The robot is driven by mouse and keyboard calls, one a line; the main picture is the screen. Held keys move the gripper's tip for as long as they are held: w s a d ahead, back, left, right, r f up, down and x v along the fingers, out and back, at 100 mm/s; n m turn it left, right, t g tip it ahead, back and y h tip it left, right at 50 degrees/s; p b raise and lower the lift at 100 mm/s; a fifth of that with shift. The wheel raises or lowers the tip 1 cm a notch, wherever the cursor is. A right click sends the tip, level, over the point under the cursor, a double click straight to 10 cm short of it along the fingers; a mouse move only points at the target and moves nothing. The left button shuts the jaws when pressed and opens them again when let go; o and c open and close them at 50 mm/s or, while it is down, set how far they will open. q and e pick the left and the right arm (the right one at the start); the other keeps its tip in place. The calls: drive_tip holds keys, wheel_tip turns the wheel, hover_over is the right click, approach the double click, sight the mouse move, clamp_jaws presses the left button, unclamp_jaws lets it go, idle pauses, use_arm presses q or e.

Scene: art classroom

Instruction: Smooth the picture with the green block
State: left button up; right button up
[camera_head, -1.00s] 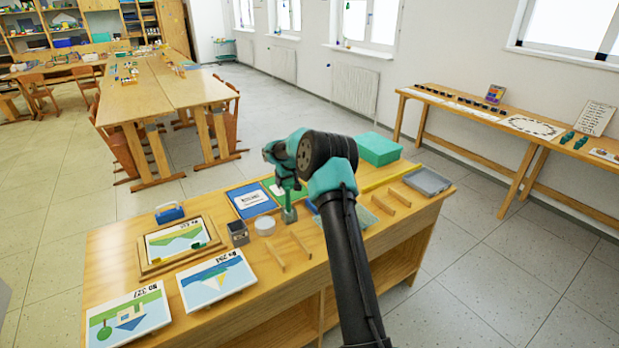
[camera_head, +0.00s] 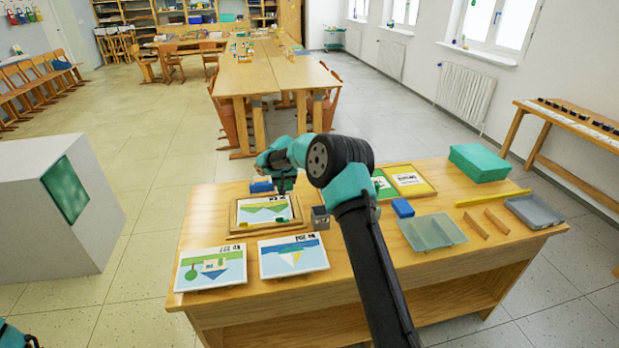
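The framed picture (camera_head: 264,211), with green hills and a light sky, lies in a wooden frame on the near table. A small dark green piece (camera_head: 282,220) shows at its front edge; I cannot tell whether it is the green block. My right gripper (camera_head: 283,190) hangs over the picture's far right part, pointing down. It is small and its fingers blur together, so I cannot tell whether it is open or holds something. My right arm hides the table behind it.
Two loose picture cards (camera_head: 212,267) (camera_head: 293,255) lie in front. A grey cube-like cup (camera_head: 320,218) stands right of the frame. A blue block (camera_head: 402,208), a clear tray (camera_head: 432,232), a teal box (camera_head: 479,162) and a grey tray (camera_head: 533,211) lie farther right.

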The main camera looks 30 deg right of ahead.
drive_tip(key=w+a, duration=0.3)
drive_tip(key=a, duration=1.2)
drive_tip(key=shift+a, duration=0.2)
